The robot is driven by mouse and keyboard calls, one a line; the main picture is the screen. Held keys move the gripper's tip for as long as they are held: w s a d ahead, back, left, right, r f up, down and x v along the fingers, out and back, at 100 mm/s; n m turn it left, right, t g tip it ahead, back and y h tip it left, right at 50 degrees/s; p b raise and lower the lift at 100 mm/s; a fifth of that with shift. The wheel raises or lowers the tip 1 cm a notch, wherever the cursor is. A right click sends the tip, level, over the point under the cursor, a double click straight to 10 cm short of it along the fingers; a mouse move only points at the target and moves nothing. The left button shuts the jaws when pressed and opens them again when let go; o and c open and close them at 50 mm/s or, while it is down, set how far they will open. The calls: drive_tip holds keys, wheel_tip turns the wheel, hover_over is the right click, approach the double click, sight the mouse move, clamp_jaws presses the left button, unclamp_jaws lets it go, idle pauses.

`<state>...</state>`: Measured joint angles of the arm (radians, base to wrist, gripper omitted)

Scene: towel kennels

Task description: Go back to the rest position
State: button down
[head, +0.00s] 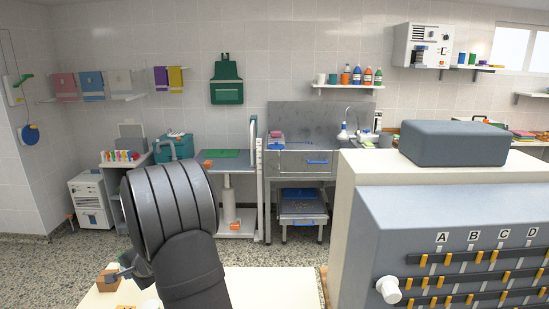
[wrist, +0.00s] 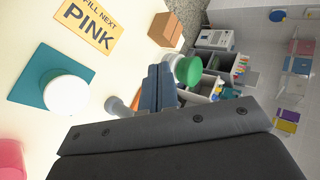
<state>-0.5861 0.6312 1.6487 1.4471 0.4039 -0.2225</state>
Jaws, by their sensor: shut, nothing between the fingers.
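My gripper (wrist: 160,80) shows in the wrist view as two blue-grey fingers side by side, shut with nothing between them. They are above the cream table (wrist: 100,70), and I see no contact with anything. A green and white round thing (wrist: 187,70) shows close beside the fingertips; I cannot tell its distance. In the head view my dark arm fills the lower left over the table (head: 275,285) and hides much of it. The gripper's fingers are not clear there.
In the wrist view, a teal square (wrist: 30,95) bears a white round piece (wrist: 66,96), near a yellow "PINK" sign (wrist: 88,27), a brown block (wrist: 165,28) and a pink thing (wrist: 10,160). A large grey cabinet (head: 400,225) with lettered rails stands right in the head view.

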drive_tip(key=shift+s+d+n+g+y, duration=0.1)
drive_tip(key=shift+s+d+n+g, duration=0.35)
drive_tip(key=shift+d, duration=0.4)
drive_tip(key=shift+s+d+n+g+y, duration=0.1)
drive_tip(key=shift+s+d+n+g, duration=0.1)
drive_tip(key=shift+d+n+g, duration=0.5)
drive_tip(key=shift+s+d+n+g+y, duration=0.15)
drive_tip(key=shift+s+d+n, duration=0.25)
drive_tip(key=shift+d, duration=0.65)
drive_tip(key=m+t+h, duration=0.2)
drive_tip(key=m+t, duration=0.2)
drive_tip(key=m, duration=0.1)
approach(120, 267)
wheel_tip(120, 267, down, 3)
drive_tip(key=shift+w+a+y, duration=0.25)
drive_tip(key=shift+w+a, duration=0.8)
drive_tip(key=shift+a, duration=0.15)
drive_tip(key=shift+s+d+f, duration=0.1)
drive_tip(key=shift+s+d, duration=0.15)
drive_tip(key=shift+s, duration=0.25)
